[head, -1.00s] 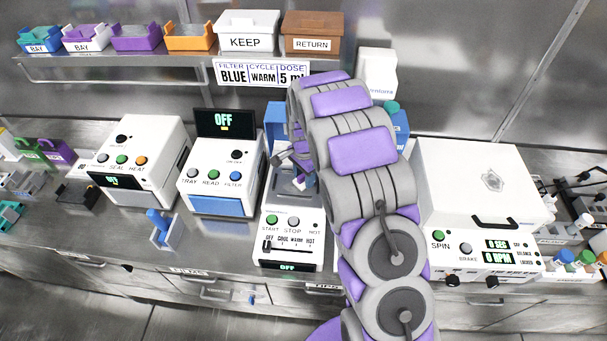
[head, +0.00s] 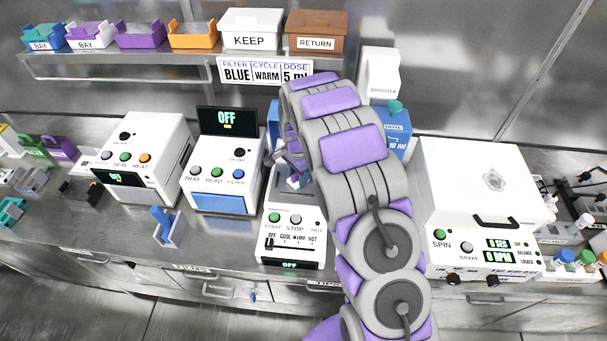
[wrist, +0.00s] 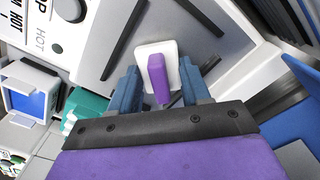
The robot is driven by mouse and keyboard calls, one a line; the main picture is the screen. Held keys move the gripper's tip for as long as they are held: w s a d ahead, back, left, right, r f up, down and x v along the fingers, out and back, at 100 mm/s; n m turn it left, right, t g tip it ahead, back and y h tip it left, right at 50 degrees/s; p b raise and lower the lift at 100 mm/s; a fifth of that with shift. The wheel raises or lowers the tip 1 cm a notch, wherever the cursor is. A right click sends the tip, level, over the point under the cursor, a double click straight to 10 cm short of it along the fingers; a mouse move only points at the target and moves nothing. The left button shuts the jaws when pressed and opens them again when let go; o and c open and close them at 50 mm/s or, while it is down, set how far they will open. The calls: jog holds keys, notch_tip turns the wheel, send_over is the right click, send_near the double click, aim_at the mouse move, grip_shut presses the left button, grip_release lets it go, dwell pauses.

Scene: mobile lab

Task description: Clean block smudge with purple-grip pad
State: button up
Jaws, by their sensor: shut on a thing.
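The pad is white with a purple grip (wrist: 158,78); in the wrist view its white base (wrist: 148,50) lies over the block unit's surface. My gripper (wrist: 158,82) is shut on the purple grip, a blue finger on either side. Whether the pad touches the surface I cannot tell. The block unit (head: 292,242) is white, with START and STOP buttons, a COOL/WARM/HOT slider and a display reading OFF. Its grey top with dark slots (wrist: 192,14) shows in the wrist view. I cannot make out a smudge; the pad and my arm hide part of the top.
A white reader (head: 222,180) with an OFF screen stands left of the block unit. A white spinner (head: 478,190) stands right. A blue container (head: 396,140) is behind my arm. A shelf above holds colored bays, a KEEP bin (head: 250,30) and a RETURN bin (head: 314,36).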

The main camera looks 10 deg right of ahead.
aim_at(287, 181)
jog(key=shift+w+a+p, duration=0.2)
jog(key=shift+w+a, duration=0.1)
jog(key=shift+a, duration=0.55)
jog(key=shift+w+a+p, duration=0.2)
jog(key=shift+w+a, duration=0.05)
jog(key=shift+a, duration=0.6)
jog(key=shift+w+a, duration=0.1)
jog(key=shift+w, duration=0.05)
jog(key=shift+a+r, duration=0.15)
grip_shut()
jog(key=shift+s+d+p, duration=0.35)
jog(key=shift+d+p, duration=0.1)
jog(key=shift+d, duration=0.2)
